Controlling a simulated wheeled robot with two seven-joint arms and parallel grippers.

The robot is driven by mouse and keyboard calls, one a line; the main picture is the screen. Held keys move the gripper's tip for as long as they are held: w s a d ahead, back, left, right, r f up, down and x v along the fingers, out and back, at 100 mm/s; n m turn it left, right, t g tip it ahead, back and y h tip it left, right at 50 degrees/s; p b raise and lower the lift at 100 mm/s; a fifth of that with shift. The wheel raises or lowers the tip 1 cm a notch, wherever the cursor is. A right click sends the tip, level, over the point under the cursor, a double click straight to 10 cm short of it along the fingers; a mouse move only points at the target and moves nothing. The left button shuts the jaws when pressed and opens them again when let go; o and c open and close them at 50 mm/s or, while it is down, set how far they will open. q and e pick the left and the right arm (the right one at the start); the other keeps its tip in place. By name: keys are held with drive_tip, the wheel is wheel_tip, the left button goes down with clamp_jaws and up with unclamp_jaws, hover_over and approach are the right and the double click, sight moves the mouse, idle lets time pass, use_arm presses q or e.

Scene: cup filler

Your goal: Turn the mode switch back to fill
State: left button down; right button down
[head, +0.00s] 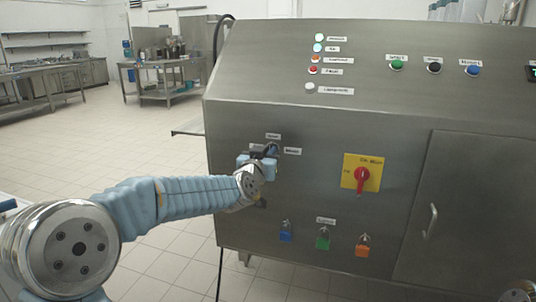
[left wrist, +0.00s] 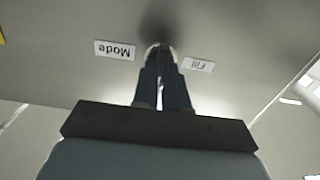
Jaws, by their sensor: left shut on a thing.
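The mode switch (left wrist: 152,50) is on the grey front panel of the machine. It is mostly hidden between my fingers; only a bit of its pale rim shows in the left wrist view. My left gripper (left wrist: 163,52) is shut on it, with its fingertips at the panel. In the head view my left gripper (head: 270,157) covers the switch. Which way the switch points cannot be told. My right gripper is not in view.
A red rotary switch (head: 361,180) on a yellow plate is right of my gripper. Below are blue (head: 286,234), green (head: 323,241) and orange (head: 362,249) padlocks. Several lamps and buttons line the sloped top. A door handle (head: 432,220) sticks out at the right.

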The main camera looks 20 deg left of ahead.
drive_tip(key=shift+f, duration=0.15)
use_arm(q)
drive_tip(key=shift+a+f+n+b, duration=0.1)
drive_tip(key=shift+n+b, duration=1.5)
drive_tip(key=shift+n, duration=1.4)
drive_tip(key=shift+a+f+n+b, duration=0.1)
drive_tip(key=shift+n+b, duration=1.55)
drive_tip(key=shift+n, duration=1.35)
drive_tip(key=shift+a+f+n+b, duration=0.1)
drive_tip(key=shift+n+b, duration=1.5)
drive_tip(key=shift+n, duration=1.4)
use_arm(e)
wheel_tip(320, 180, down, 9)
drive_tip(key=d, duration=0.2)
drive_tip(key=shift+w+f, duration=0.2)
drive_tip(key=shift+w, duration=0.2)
use_arm(q)
drive_tip(key=c, duration=1.2)
unclamp_jaws()
drive_tip(key=shift+o, duration=0.2)
drive_tip(key=shift+s, duration=0.1)
